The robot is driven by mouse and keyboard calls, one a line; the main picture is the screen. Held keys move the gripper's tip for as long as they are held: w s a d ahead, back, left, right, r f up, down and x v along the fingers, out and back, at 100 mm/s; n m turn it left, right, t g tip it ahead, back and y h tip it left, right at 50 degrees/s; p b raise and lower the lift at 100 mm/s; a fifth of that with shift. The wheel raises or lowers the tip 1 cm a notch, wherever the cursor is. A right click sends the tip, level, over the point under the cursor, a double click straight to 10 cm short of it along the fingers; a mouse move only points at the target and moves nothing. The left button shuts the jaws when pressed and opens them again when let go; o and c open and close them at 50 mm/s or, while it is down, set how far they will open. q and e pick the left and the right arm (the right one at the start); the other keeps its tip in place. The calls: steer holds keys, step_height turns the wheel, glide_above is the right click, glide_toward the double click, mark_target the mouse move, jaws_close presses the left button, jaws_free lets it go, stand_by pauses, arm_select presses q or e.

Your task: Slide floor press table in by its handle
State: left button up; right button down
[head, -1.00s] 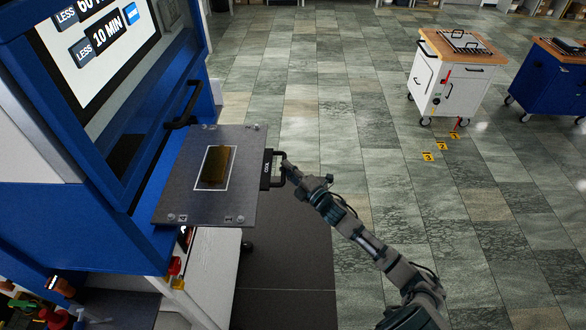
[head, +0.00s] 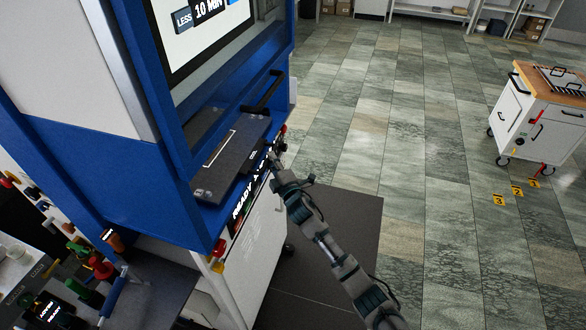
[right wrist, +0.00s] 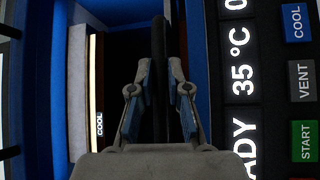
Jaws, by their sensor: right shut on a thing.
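The press table (head: 228,150) is a dark grey plate with a white outline on top. It sits mostly inside the opening of the blue press (head: 150,155), with its front edge near the press front. My right gripper (head: 274,157) is at the table's front edge. In the right wrist view its fingers (right wrist: 160,95) are shut on the black handle (right wrist: 160,65), one on each side. The table's edge (right wrist: 97,85) with a COOL label shows to the left there. In the head view the handle is mostly hidden by my gripper. My left gripper is not in view.
A control panel with READY and 35 °C (right wrist: 238,85) and buttons lies close beside my right gripper. A black door handle (head: 263,92) is above the table. A white cart (head: 540,115) stands far right.

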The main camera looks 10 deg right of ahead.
mark_target(256, 156)
steer(key=a, duration=0.1)
steer(key=w+a, duration=0.1)
steer(key=w+a+b, duration=0.1)
steer(key=a, duration=0.1)
steer(key=shift+f, duration=0.1)
steer(key=shift+w+a, duration=0.3)
steer(key=shift+a, duration=0.25)
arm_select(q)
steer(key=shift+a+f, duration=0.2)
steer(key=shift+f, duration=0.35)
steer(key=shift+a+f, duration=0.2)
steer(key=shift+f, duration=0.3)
arm_select(e)
steer(key=shift+d, duration=0.1)
steer(key=c, duration=1.1)
jaws_free()
steer(key=shift+s+d, duration=0.1)
steer(key=shift+d, duration=0.05)
steer(key=shift+c, duration=0.2)
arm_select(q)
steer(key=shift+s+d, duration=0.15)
arm_select(e)
steer(key=shift+s, duration=0.15)
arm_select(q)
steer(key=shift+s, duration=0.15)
